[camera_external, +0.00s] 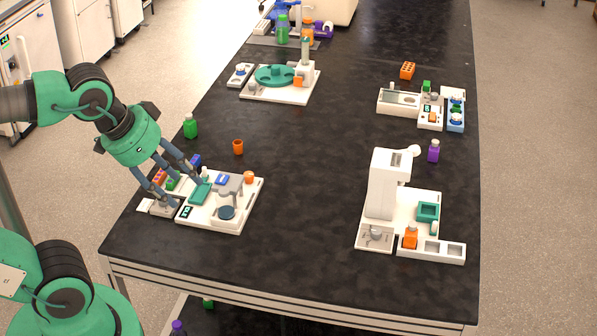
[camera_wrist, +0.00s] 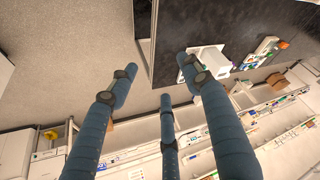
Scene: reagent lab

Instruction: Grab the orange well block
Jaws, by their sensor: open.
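The orange well block (camera_external: 407,71) is a small block with round holes in its top. It sits on the black bench toward the back right, behind a white instrument with a green block, in the external view. My gripper (camera_external: 172,192) is at the front left of the bench, far from the block, with its three blue-grey fingers over or in front of the left instrument group. In the wrist view, the fingers of my gripper (camera_wrist: 155,78) are spread with nothing between them.
A white instrument with a teal tray (camera_external: 213,222) is by my fingers. A green bottle (camera_external: 190,126) and orange cup (camera_external: 238,147) stand behind it. A tall white device (camera_external: 388,185) and purple bottle (camera_external: 433,151) stand at right. The bench middle is clear.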

